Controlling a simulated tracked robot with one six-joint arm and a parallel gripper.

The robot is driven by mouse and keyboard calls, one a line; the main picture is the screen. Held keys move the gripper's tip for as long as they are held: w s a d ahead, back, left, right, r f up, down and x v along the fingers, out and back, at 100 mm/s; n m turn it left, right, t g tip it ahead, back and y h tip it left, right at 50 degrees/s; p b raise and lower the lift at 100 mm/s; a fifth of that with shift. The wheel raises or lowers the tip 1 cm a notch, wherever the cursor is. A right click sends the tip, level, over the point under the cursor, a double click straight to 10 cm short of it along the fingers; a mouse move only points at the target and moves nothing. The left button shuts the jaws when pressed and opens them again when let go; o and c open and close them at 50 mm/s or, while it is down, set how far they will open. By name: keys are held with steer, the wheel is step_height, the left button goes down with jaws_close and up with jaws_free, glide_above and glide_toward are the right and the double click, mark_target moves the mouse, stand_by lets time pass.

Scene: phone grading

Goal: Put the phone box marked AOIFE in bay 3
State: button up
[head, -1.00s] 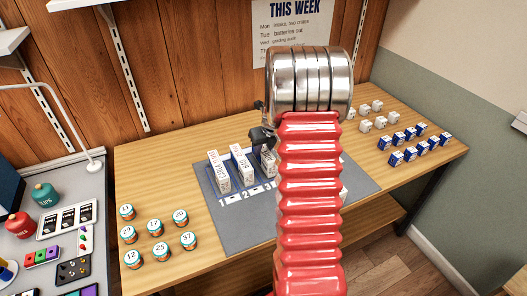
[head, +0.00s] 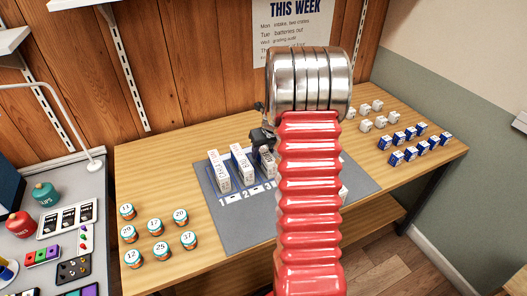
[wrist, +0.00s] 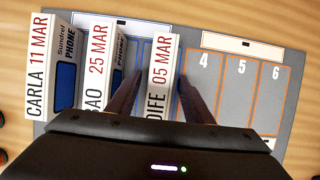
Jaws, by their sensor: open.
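The phone box marked 05 MAR (wrist: 163,90) stands on the grey mat (wrist: 240,110), in the third place from the left. Its name is partly hidden by my gripper; the end reads like "IFE". My gripper (wrist: 160,98) is open, with one finger on each side of this box; I cannot tell if they touch it. In the head view my gripper (head: 262,138) is above the third box (head: 269,163), partly behind my arm. The CARLA box (wrist: 38,65) and a box ending in "AO" (wrist: 103,65) stand to the left.
Bays 4, 5 and 6 (wrist: 240,85) are empty. Numbered round tins (head: 157,228) stand at the table's left. White (head: 366,125) and blue (head: 397,158) small boxes stand at the right. A side bench (head: 95,185) holds jars and trays.

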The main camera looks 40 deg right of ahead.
steer(key=v, duration=1.2)
steer(key=shift+a, duration=0.15)
stand_by(0.5)
steer(key=s+a+r+n, duration=0.3)
steer(key=a+r+n, duration=0.2)
steer(key=a+n, duration=0.55)
steer(key=s+a+r+n, duration=0.3)
steer(key=a+r+n, duration=0.2)
steer(key=a+n, duration=0.55)
steer(key=s+a+r+n+t+y, duration=0.1)
steer(key=s+a+n, duration=1.3)
steer(key=n, duration=0.4)
steer(key=shift+s+a, duration=0.15)
steer(key=shift+a, duration=0.2)
